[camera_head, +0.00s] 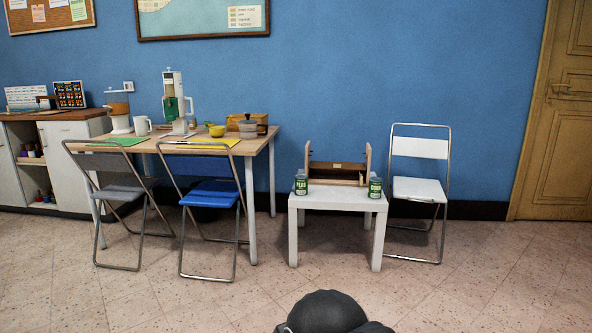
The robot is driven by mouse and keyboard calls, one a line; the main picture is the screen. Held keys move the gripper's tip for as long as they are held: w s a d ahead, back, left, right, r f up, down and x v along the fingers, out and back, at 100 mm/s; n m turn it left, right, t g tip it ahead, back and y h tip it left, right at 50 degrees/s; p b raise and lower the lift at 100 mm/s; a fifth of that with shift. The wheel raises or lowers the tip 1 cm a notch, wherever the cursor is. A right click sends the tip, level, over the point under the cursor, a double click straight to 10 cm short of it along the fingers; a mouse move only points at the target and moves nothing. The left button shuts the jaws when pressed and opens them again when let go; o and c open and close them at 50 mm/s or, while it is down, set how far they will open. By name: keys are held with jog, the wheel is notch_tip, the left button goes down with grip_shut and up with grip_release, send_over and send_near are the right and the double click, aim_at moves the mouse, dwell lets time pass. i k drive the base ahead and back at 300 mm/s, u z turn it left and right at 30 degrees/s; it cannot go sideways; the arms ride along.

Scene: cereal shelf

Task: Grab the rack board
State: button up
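A small wooden rack (335,181) stands on the white side table (337,203) near the middle of the view. It has two upright side boards, the left one (308,160) and the right one (367,162). A dark brown board (325,167) spans low between them, with a small light mark on it. I cannot tell which single piece is the rack board. Two green cans, the left one (301,185) and the right one (375,188), stand at the rack's front corners. My gripper is not in view; only a dark rounded part of my arm shows at the bottom.
A white folding chair (420,187) stands right of the side table. To the left, a wooden table (262,142) carries kitchen items, with a blue chair (212,190) and a grey chair (112,187) before it. The tiled floor ahead of the side table is clear.

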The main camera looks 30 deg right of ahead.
aim_at(318, 165)
jog(key=u, duration=0.05)
jog(key=i, duration=1.5)
jog(key=z, duration=0.6)
jog(key=i, duration=1.65)
jog(key=z, duration=1.7)
jog(key=i, duration=0.7)
jog(key=z, duration=0.5)
